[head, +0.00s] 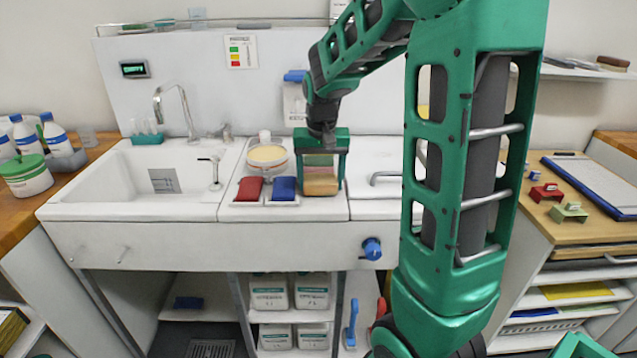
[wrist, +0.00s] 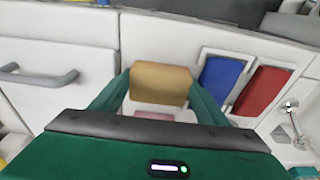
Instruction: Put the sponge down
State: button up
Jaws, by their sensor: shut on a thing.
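A tan sponge (head: 321,186) is between the two green fingers of my gripper (head: 321,178), low over the white worktop to the right of the blue pad. In the wrist view the sponge (wrist: 160,84) sits between the fingertips, with my gripper (wrist: 160,92) shut on it. I cannot tell whether its underside touches the worktop. A pinkish patch (wrist: 154,115) shows below the sponge in the wrist view; what it is, I cannot tell.
A blue pad (head: 284,188) and a red pad (head: 249,189) lie in white holders close to the left. Behind them stands a round clear dish (head: 267,155) with a yellowish top. The sink (head: 160,175) is further left. A grey handle (head: 384,177) is to the right.

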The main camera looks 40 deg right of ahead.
aim_at(321, 184)
jog(key=shift+f, duration=0.3)
jog(key=shift+f, duration=0.1)
jog(key=o, duration=1.3)
notch_tip(321, 184, up, 12)
jog(key=s+a, duration=0.1)
jog(key=s+f, duration=0.5)
jog(key=s, duration=0.8)
jog(key=s+a+f+g+y, duration=0.1)
jog(key=s+f, duration=0.4)
jog(key=s, duration=0.9)
jog(key=shift+a+f, duration=0.2)
jog(key=shift+a, duration=0.05)
